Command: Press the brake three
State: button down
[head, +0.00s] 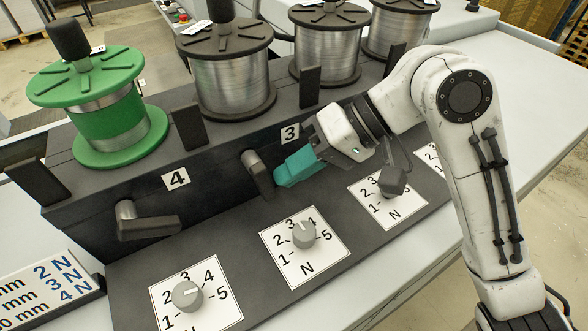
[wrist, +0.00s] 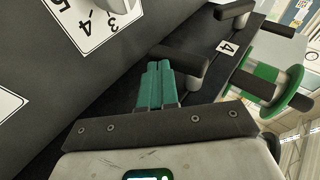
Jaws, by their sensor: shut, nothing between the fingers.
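The brake three lever (head: 256,172) is a dark grey handle on the black front panel, left of the label 3 (head: 290,133). It slants steeply, its free end low and to the right. My gripper (head: 281,177) has teal fingers, shut and empty, just right of this lever. In the wrist view the shut fingertips (wrist: 159,66) lie close against the lever (wrist: 185,62); whether they touch I cannot tell. Part of the lever's far side is hidden.
Another lever (head: 146,222) lies nearly level below the label 4 (head: 176,180). Dial knobs (head: 303,235) stand on white scales below. A green spool (head: 105,115) and a silver wire spool (head: 230,75) stand above the panel.

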jog(key=b+v, duration=0.2)
jog(key=v, duration=0.8)
jog(key=shift+d+r, duration=0.25)
jog(key=shift+d, duration=0.05)
